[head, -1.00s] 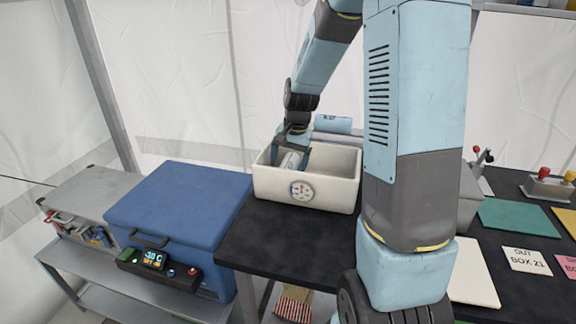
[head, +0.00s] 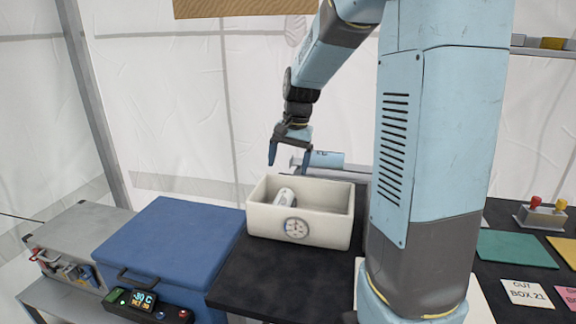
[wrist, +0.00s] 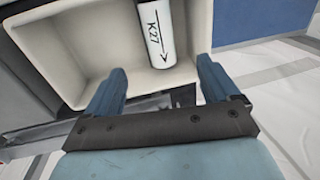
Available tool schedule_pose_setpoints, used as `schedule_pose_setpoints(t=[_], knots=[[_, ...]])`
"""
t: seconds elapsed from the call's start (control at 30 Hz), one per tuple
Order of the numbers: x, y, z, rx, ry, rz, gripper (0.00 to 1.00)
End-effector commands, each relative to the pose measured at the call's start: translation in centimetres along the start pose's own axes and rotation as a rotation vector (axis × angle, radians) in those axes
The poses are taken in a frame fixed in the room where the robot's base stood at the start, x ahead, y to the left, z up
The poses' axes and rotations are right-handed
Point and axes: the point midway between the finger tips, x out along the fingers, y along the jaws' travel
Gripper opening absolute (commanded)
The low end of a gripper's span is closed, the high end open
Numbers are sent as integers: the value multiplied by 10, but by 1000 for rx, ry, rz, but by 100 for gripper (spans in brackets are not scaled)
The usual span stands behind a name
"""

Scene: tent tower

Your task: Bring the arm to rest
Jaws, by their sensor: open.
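My gripper (head: 288,158) is open and empty, its blue fingers pointing down above the back left of a white bin. It also shows in the wrist view (wrist: 158,90), with a gap between the two fingers. The white bin (head: 330,230) has a dial-like emblem on its front and stands on the black table. A white cylinder (head: 285,197) lies inside the bin at its left. In the wrist view the cylinder (wrist: 158,32) bears the mark "K27" and an arrow, and lies apart from the fingers.
A blue cooler (head: 172,243) with a display stands left of the black table (head: 265,275). A blue cylinder (head: 326,159) lies behind the bin. Green mat (head: 515,249), a "BOX 21" card (head: 526,294) and a red-and-yellow-knobbed box (head: 540,217) are at right.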

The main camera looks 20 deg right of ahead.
Motion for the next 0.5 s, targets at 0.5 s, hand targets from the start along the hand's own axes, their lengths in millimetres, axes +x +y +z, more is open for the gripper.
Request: schedule_pose_setpoints(t=[0.5], knots=[[-4, 1, 4, -10, 8, 0, 88]])
